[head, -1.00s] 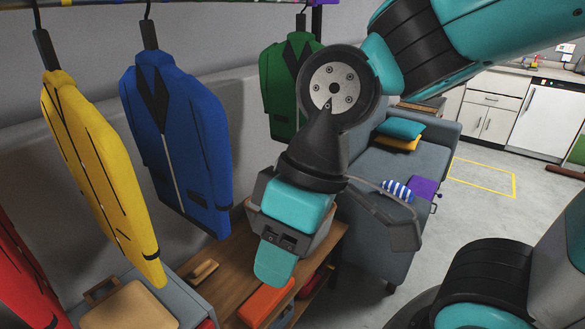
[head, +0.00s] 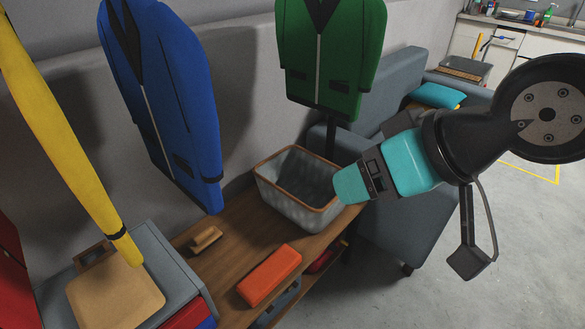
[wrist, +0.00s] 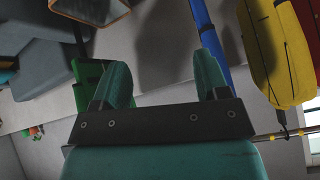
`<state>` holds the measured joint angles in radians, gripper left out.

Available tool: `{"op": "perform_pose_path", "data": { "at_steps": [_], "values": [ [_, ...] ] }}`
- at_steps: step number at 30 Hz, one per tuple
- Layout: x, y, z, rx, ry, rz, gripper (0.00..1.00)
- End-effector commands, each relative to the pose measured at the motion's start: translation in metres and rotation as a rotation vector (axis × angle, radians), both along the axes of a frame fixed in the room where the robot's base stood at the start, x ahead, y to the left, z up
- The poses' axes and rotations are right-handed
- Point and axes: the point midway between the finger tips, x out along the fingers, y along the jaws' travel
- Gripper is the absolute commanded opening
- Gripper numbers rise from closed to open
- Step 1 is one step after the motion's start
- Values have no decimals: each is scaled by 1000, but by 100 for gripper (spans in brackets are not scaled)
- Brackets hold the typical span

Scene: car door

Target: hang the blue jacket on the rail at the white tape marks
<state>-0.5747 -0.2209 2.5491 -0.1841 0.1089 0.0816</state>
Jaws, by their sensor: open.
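The blue jacket (head: 165,100) hangs upright between the yellow and green jackets in the head view. Its top is cut off there, so its hanger is out of sight. In the wrist view it is a narrow blue strip (wrist: 210,35) beyond one finger. A short piece of the rail (wrist: 285,134) shows at the right of the wrist view. I cannot make out the white tape marks. My gripper (head: 348,186) is open and empty, right of the blue jacket and apart from it, near the basket. Both fingers show in the wrist view (wrist: 163,76).
The green jacket (head: 330,55) hangs close above my gripper. The yellow jacket (head: 65,130) hangs at left. A grey basket (head: 300,185), an orange box (head: 270,275) and a wooden brush (head: 206,239) sit on the wooden bench (head: 225,265). A sofa (head: 385,235) stands behind my gripper.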

Motion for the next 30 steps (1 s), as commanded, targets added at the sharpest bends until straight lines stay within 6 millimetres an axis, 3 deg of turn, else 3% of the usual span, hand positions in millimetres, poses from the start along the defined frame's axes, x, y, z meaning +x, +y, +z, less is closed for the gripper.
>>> {"op": "perform_pose_path", "data": {
  "at_steps": [1, 2, 5, 10, 17, 30],
  "values": [
    [8, 18, -17, 47, -97, 8, 68],
    [13, 28, -17, 81, -162, 6, 68],
    [23, 58, -9, 198, -367, 23, 68],
    [15, 95, 13, 374, -621, 86, 68],
    [5, 112, 33, 469, -743, 126, 68],
    [23, 132, 39, 464, -742, 127, 68]
  ]
}}
